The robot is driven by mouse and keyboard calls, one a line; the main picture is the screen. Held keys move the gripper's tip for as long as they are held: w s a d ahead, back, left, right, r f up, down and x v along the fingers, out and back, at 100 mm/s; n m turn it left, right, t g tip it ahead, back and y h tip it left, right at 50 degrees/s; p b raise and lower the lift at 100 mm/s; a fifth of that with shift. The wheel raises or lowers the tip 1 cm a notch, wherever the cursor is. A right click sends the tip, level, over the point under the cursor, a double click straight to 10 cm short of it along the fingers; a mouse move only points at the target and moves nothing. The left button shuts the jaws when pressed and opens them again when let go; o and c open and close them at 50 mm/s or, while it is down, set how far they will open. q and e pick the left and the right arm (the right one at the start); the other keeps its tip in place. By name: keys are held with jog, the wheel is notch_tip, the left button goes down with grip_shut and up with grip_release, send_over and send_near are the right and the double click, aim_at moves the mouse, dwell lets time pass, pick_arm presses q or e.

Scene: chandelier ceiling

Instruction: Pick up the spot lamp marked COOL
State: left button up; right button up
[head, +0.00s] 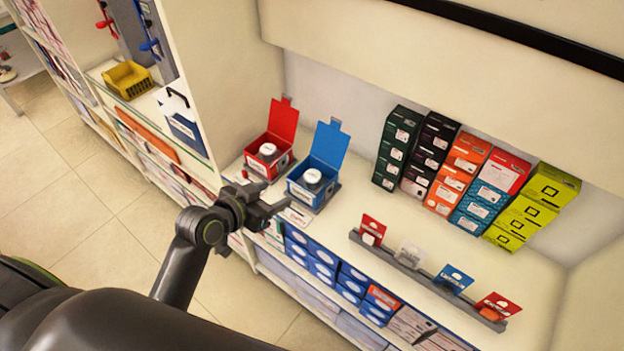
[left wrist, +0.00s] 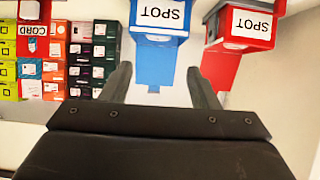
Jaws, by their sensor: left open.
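A blue box (head: 303,194) with its lid raised stands on the shelf and holds a white round lamp (head: 312,176). A red box (head: 257,168) with its lid raised stands to its left, with another white round lamp (head: 267,149) in it. No COOL marking is readable. My left gripper (head: 272,198) is open and empty, in front of the two boxes. My right gripper is not in view.
Stacked coloured cartons (head: 459,174) stand at the back of the shelf. A grey rail (head: 422,278) with several small carded items runs along the front edge. The shelf between them is clear. A yellow bin (head: 128,80) is at the far left.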

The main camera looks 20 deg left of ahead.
aim_at(311, 177)
pick_arm(q)
jog(key=p+x, duration=0.1)
jog(key=x, duration=1.6)
jog(key=shift+w+d+r, duration=0.15)
jog(key=shift+w, duration=0.05)
jog(key=shift+c, duration=0.3)
jog(key=c, duration=0.7)
jog(key=shift+r, duration=0.1)
